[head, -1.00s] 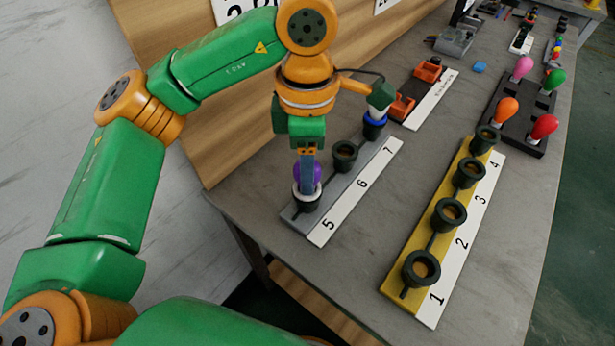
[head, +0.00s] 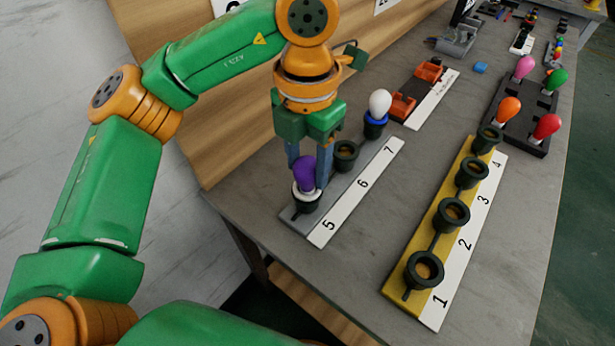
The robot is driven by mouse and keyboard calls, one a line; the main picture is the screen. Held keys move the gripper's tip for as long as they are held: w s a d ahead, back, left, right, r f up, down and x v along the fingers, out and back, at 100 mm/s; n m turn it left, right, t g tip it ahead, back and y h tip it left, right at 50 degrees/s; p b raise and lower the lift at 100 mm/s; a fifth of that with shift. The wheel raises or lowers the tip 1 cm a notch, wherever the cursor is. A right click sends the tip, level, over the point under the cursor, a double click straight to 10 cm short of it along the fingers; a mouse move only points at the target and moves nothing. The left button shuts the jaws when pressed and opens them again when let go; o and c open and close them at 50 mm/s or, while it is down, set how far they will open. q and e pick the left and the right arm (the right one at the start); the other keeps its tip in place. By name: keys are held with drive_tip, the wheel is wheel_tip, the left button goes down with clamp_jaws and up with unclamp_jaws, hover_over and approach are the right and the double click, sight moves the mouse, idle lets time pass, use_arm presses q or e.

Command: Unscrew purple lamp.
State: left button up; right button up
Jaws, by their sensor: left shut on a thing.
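The purple lamp (head: 304,171) stands in the socket (head: 306,200) marked 5, at the near left end of the grey strip. A white ring shows between the lamp and the dark socket. My left gripper (head: 306,178) points down over the lamp, with one finger on each side of it, shut on it. The lamp looks upright or nearly so. My right gripper does not show.
Socket 6 (head: 345,154) is empty. Socket 7 holds a white lamp (head: 380,103) with a blue ring. The yellow strip (head: 402,281) has several empty sockets. Coloured lamps stand in a black rack (head: 519,132) at right. Grey table between the strips is clear.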

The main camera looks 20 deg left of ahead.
use_arm(q)
drive_tip(key=shift+n, duration=0.4)
drive_tip(key=n, duration=0.2)
drive_tip(key=shift+n+b, duration=0.3)
drive_tip(key=shift+n, duration=1)
drive_tip(key=o, duration=1.2)
